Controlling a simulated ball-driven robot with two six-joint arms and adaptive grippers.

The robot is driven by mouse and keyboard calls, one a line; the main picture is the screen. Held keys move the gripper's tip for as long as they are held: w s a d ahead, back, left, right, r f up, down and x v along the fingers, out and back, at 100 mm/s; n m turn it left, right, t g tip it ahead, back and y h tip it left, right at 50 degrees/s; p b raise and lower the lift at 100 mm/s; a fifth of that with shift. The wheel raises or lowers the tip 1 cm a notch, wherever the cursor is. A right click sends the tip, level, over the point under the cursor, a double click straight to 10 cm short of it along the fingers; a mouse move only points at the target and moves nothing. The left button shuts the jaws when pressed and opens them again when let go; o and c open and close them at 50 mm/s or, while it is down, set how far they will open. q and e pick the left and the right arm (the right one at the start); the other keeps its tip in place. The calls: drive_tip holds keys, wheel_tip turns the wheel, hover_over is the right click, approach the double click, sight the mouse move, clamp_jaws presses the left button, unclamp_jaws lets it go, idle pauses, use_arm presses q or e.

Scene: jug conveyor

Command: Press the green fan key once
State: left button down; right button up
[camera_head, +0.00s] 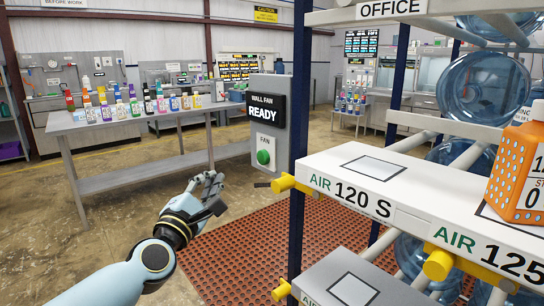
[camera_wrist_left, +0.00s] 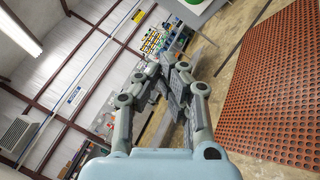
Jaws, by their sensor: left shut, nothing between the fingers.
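The green fan key (camera_head: 263,157) is a round button on a white plate marked FAN, low on a grey post. Above it a dark display (camera_head: 265,111) reads WALL FAN READY. My left gripper (camera_head: 212,180) is shut and empty, below and to the left of the key in the head view. It is apart from the key, with nothing covering the key. In the left wrist view my gripper's fingers (camera_wrist_left: 168,72) are drawn together. A pale panel with a bit of green shows at that view's top edge. My right gripper is not in view.
A long metal table (camera_head: 110,125) with several coloured bottles stands at the back left. On the right, a blue-post rack holds shelves marked AIR (camera_head: 372,172), water jugs (camera_head: 483,88) and an orange container (camera_head: 518,175). A red perforated mat (camera_head: 240,250) covers the floor ahead.

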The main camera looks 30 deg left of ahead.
sight(262, 158)
use_arm(q)
drive_tip(key=w+d+r+b, duration=0.1)
drive_tip(key=w+d, duration=0.2)
drive_tip(key=w, duration=0.5)
drive_tip(key=shift+w+b, duration=0.3)
drive_tip(key=shift+w, duration=0.1)
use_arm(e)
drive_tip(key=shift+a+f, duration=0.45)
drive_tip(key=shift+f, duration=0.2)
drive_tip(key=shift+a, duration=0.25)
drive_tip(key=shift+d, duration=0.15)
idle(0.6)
use_arm(q)
drive_tip(key=shift+w+r, duration=0.1)
drive_tip(key=shift+w, duration=0.05)
